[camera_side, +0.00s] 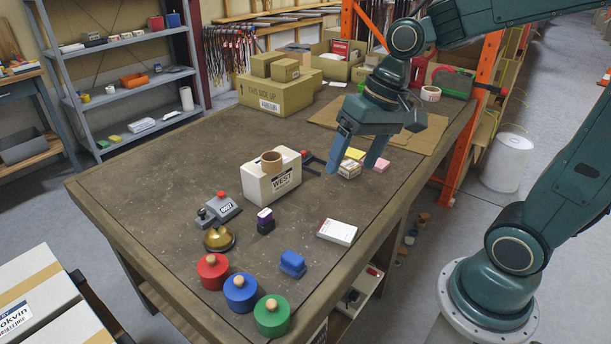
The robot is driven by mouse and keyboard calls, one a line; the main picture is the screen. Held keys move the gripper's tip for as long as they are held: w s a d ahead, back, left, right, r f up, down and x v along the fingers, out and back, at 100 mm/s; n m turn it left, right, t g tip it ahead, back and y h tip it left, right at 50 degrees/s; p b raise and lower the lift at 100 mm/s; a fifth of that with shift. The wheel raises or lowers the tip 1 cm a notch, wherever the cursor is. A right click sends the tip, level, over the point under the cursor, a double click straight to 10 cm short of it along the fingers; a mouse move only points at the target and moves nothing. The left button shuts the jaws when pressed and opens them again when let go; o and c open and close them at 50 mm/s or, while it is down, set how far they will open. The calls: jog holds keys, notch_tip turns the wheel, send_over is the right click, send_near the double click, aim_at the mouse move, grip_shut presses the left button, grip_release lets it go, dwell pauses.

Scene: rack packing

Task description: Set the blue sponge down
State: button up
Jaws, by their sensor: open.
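A small blue block that looks like the blue sponge (292,264) lies on the dark table (150,170) near its front right edge. It is behind and right of the round pots. My gripper (353,166) is above the far right part of the table, well apart from the sponge. Its two fingers point down and are spread apart. Small yellow and pink pads and a small box (349,169) show around and between the fingers. I cannot tell whether a finger touches any of them. Nothing shows held in the jaws.
Red (212,275), blue (240,295) and green (272,318) pots with wooden knobs stand at the front edge. Cartons (275,97) fill the back. The table's left is clear.

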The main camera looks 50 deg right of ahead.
jog(key=s+d+r+n+t+h, duration=0.2)
jog(key=s+r+n+t, duration=0.1)
jog(key=s, duration=0.7)
jog(key=shift+r+n, duration=0.4)
jog(key=shift+r, duration=0.05)
